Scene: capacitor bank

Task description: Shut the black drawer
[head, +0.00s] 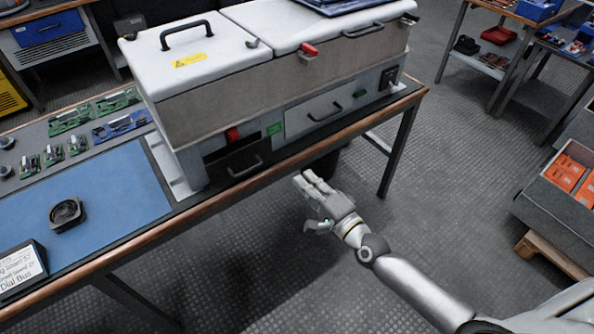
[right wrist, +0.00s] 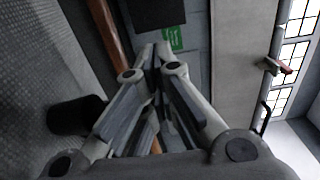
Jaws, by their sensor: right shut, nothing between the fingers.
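The black drawer (head: 236,162) is low in the left front of the big grey-white cabinet in the head view. Its dark front has a metal bar handle and stands out from the cabinet, with a dark gap above it. My right gripper (head: 308,183) is shut and empty, in front of the table edge, to the right of the drawer and apart from it. In the right wrist view its fingers (right wrist: 160,50) are together near the cabinet front. I cannot tell whether the dark rectangle at the top there is the drawer. My left gripper is not in view.
A pale drawer (head: 322,112) with a handle is to the right in the cabinet (head: 300,80). The wooden table edge (head: 330,140) runs below. A blue mat (head: 120,200) with a small black part (head: 66,213) lies left. Open floor is in front.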

